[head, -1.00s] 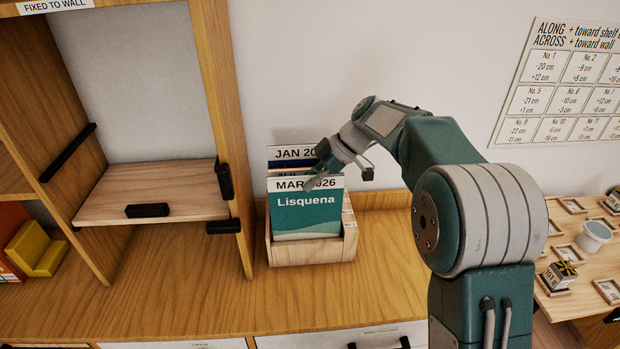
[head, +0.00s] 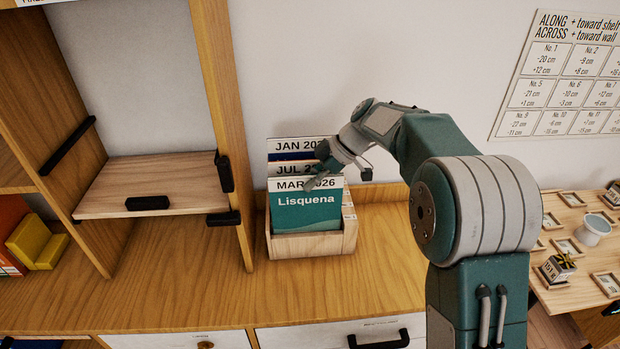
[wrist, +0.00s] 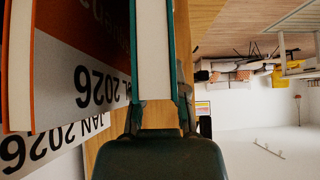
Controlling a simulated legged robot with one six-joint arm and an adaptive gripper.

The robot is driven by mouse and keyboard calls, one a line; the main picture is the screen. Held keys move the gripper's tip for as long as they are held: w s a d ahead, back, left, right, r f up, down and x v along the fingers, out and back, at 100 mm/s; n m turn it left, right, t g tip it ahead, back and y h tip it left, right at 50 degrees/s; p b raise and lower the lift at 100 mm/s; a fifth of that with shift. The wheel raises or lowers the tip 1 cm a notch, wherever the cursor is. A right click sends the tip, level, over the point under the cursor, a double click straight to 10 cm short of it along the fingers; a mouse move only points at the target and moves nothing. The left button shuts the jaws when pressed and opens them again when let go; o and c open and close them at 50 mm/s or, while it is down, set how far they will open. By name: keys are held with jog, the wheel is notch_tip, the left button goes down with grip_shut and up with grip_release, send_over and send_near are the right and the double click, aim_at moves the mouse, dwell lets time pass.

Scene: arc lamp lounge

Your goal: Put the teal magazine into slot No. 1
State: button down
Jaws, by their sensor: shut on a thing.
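The teal magazine (head: 308,213), headed MAR 2026 and titled Lisquena, stands at the front of a wooden magazine box (head: 305,245). Its lower part is hidden behind the box front. My gripper (head: 318,178) is at its top edge. In the wrist view the gripper (wrist: 160,105) is shut on the magazine (wrist: 170,40), one finger on each side of its pale pages. Behind it stand magazines headed JUL (head: 284,169) and JAN (head: 290,146). Small labels show on the box's right side, too small to read. I cannot tell which slot is No. 1.
A wooden shelf unit (head: 228,110) stands close to the box's left. An orange-topped magazine (wrist: 70,60) is beside the teal one in the wrist view. The counter (head: 385,245) right of the box is clear. A side table (head: 570,215) holds small objects. A chart (head: 565,75) hangs on the wall.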

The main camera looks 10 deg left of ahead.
jog(key=shift+f, duration=1.25)
jog(key=c, duration=0.6)
grip_release()
jog(key=v, duration=1.1)
jog(key=shift+w+f, duration=0.15)
jog(key=shift+d+r, duration=0.35)
jog(key=shift+r, duration=0.05)
